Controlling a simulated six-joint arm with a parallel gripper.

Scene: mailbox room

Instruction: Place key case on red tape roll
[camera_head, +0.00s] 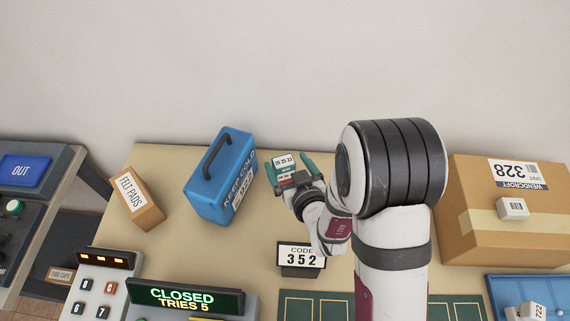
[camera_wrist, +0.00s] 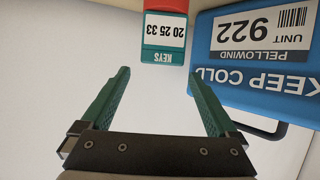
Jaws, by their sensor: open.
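A blue KEEP COLD box (camera_head: 222,175) with a black handle stands just left of the key case. A FELT PADS carton (camera_head: 138,199) is farther left. A code sign (camera_head: 301,256) stands nearer. A large cardboard box (camera_head: 505,225) is at right, beyond my arm.

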